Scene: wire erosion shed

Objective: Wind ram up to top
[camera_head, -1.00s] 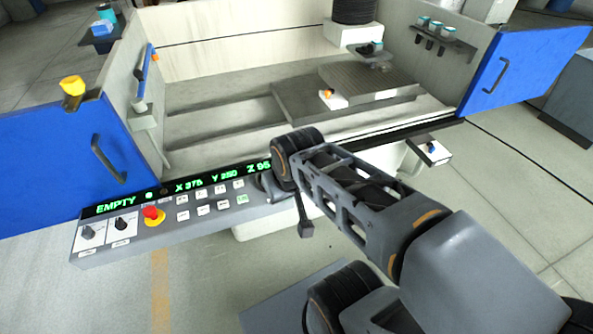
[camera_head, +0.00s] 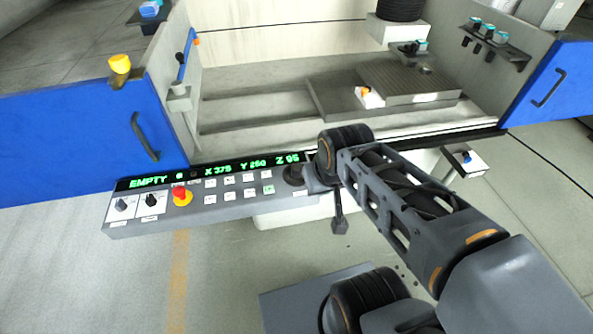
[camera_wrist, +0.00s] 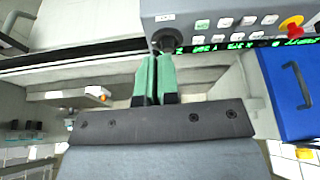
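The ram (camera_head: 398,30) is a white block under black bellows at the top of the head view; its upper part is cut off. The control panel (camera_head: 150,224) has a green readout (camera_head: 215,174) showing EMPTY, X 375, a Y value and Z 95. A dark joystick knob (camera_head: 293,174) stands at the panel's right end. My gripper (camera_wrist: 157,58) points at this knob, which also shows just beyond its tips in the wrist view (camera_wrist: 165,40). The green fingers lie together with no clear gap. I cannot tell whether they touch the knob.
Buttons, two rotary switches and a red emergency stop (camera_head: 181,196) sit left of the knob. Blue doors (camera_head: 70,140) flank the machine's open work area. A dark table plate (camera_head: 410,85) lies inside. The floor at front left is clear.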

